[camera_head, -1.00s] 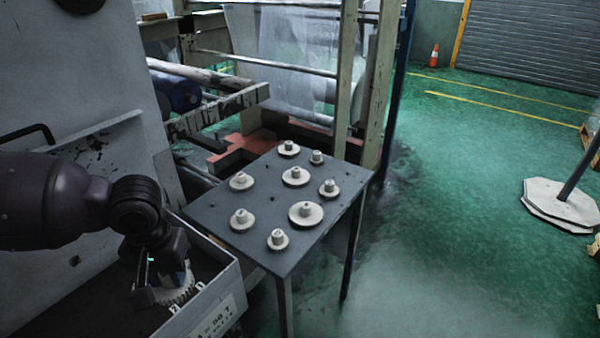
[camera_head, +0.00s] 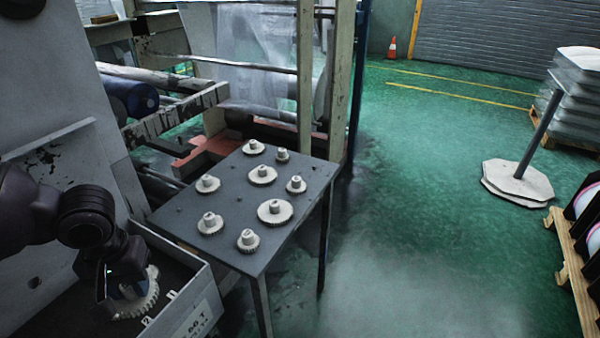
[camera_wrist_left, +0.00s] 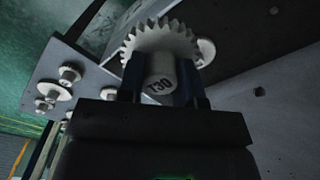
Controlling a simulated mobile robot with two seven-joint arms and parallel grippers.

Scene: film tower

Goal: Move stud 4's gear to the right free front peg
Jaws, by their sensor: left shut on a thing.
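My left gripper (camera_head: 122,288) is shut on a white toothed gear (camera_head: 146,296), held tilted over the grey box at lower left. In the left wrist view the fingers (camera_wrist_left: 160,82) grip the hub of this gear (camera_wrist_left: 160,38), and the hub reads T30. A dark table (camera_head: 290,218) carries several white gears on studs, among them a large one at the front right (camera_head: 275,211) and a small one at the front (camera_head: 248,240). Stud numbers are not readable, so I cannot tell which is stud 4. My right gripper is out of view.
The grey box (camera_head: 196,296) with a printed label stands beside the table's left front edge. A machine frame with rollers (camera_head: 170,80) rises behind the table. A post on a white base (camera_head: 517,180) and a pallet (camera_head: 570,265) stand right; green floor between is clear.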

